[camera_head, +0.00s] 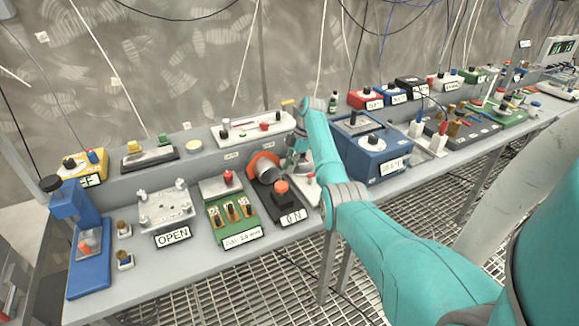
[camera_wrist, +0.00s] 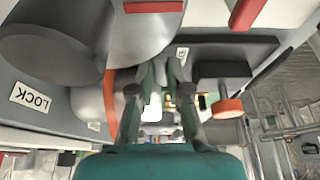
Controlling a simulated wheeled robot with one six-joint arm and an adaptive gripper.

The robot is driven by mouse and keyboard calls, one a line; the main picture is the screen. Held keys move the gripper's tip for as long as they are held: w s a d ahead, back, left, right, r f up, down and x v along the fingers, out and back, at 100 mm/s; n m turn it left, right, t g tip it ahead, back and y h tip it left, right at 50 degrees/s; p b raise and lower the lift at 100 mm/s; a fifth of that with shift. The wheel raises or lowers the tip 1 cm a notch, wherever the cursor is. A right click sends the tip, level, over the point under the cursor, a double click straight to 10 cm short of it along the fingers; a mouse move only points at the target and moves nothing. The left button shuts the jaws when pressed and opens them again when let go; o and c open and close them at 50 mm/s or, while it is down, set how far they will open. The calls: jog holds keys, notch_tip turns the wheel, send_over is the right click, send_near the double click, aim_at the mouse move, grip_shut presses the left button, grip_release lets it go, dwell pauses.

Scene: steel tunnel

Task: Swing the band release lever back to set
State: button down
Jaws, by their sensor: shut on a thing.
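A dark grey cylinder with an orange band (camera_head: 262,157) around it lies on the bench near the middle of the head view. In the wrist view the orange band (camera_wrist: 111,95) runs beside a large grey cylinder (camera_wrist: 50,45). My gripper (camera_head: 291,160) is just right of the band, small and partly hidden by my arm. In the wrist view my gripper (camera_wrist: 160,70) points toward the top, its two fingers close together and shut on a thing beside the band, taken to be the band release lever. The fingers hide most of the lever, so its angle cannot be told.
A LOCK label (camera_wrist: 30,97) shows beside the cylinder. A black block with an orange knob (camera_head: 281,187) and an ON label stands just in front. A green switch panel (camera_head: 230,210) is to the left, and a blue box (camera_head: 370,145) is to the right beyond my arm.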

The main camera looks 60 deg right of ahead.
jog(key=c, duration=1.1)
grip_release()
jog(key=shift+r, duration=0.1)
jog(key=shift+v, duration=3.6)
jog(key=shift+d, duration=0.15)
